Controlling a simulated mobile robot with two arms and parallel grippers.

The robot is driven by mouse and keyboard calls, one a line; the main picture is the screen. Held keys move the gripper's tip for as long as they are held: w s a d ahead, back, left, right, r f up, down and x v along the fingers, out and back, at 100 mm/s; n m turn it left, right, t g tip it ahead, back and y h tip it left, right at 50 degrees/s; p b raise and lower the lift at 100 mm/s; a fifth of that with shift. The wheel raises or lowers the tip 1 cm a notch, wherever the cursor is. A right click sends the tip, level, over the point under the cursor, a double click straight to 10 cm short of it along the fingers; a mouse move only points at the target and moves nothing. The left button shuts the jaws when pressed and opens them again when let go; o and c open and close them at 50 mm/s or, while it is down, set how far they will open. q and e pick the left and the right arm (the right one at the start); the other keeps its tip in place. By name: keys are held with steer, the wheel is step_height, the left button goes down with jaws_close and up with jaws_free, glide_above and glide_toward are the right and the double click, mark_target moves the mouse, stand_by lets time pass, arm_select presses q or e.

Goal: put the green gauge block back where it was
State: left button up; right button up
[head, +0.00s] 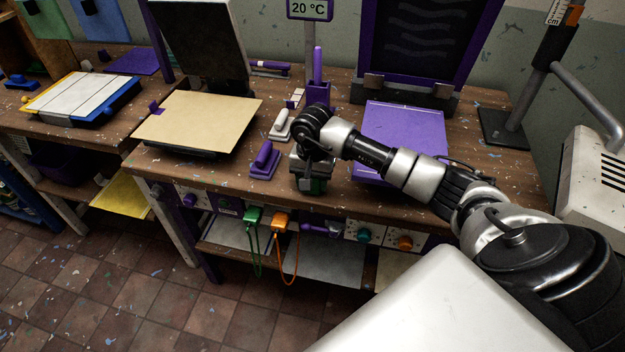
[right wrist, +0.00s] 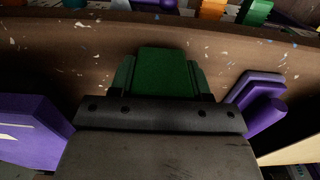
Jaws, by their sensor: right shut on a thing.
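The green gauge block (right wrist: 165,72) is between the two fingers of my right gripper (right wrist: 164,80) in the right wrist view. In the head view, my right gripper (head: 310,172) points down over the front part of the wooden workbench (head: 225,180). A little green of the block (head: 317,186) shows at its fingertips; the rest is hidden by the gripper. I cannot tell whether the block touches the bench top. My left gripper is not in view.
A purple-handled block (head: 264,160) stands just left of the gripper, with a white-based one (head: 281,125) behind. A purple pen holder (head: 318,93) is behind my arm.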

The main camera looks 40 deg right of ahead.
steer(key=shift+f, duration=0.5)
steer(key=shift+f, duration=0.2)
steer(key=o, duration=1)
steer(key=shift+r, duration=0.1)
